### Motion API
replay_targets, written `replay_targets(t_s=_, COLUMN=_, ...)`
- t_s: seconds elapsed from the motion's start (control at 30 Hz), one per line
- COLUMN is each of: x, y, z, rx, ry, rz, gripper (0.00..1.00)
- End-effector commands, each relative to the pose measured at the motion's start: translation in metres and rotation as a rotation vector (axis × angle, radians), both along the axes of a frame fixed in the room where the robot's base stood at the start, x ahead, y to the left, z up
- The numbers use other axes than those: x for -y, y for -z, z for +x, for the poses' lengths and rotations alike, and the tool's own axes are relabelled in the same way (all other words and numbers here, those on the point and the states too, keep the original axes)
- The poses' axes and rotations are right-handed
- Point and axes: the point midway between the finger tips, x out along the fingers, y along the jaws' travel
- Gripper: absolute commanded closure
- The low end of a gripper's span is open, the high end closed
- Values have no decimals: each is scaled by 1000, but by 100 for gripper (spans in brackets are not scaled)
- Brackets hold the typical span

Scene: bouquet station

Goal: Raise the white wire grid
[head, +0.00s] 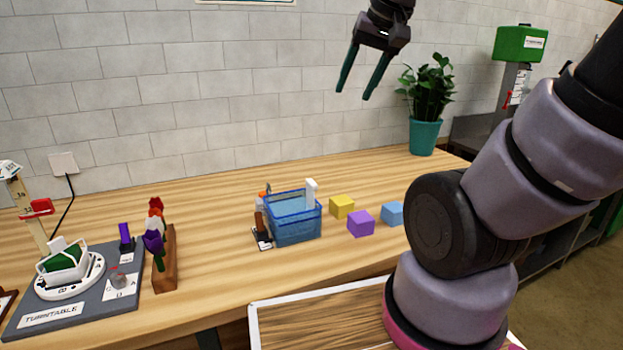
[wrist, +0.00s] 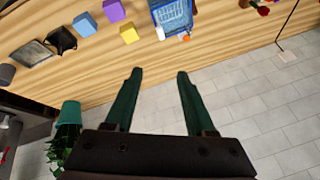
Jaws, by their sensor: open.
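A blue see-through basket (head: 291,228) stands on the wooden table, with a white upright piece (head: 311,190) at its right back corner. In the wrist view the basket (wrist: 156,13) is at the top, and a pale grid pattern (wrist: 174,14) shows inside it. I cannot tell for sure whether this pattern is the white wire grid. The head view shows the basket's inside only in part. My gripper (head: 354,93) is open and empty, high in front of the tiled wall, above and to the right of the basket. Its two green fingers (wrist: 159,75) point toward the table in the wrist view.
Yellow (head: 342,206), purple (head: 361,222) and blue (head: 392,213) cubes sit right of the basket. A wooden flower stand (head: 166,265) and turntable station (head: 95,295) are left. A potted plant (head: 426,110) stands back right. A framed board (head: 320,315) lies in front.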

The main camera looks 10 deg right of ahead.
Motion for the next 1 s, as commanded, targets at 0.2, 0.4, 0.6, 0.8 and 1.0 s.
replay_targets(t_s=0.2, x=-16, y=39, z=61, rx=-179, ry=-147, rz=-102, gripper=45)
replay_targets(t_s=0.4, x=-34, y=90, z=109, rx=-325, ry=-286, rz=-190, gripper=45)
replay_targets(t_s=0.6, x=-48, y=133, z=136, rx=-421, ry=-385, rz=-247, gripper=45)
replay_targets(t_s=0.8, x=-53, y=151, z=143, rx=-451, ry=-417, rz=-265, gripper=45)
replay_targets(t_s=1.0, x=-52, y=177, z=142, rx=-454, ry=-418, rz=-265, gripper=45)
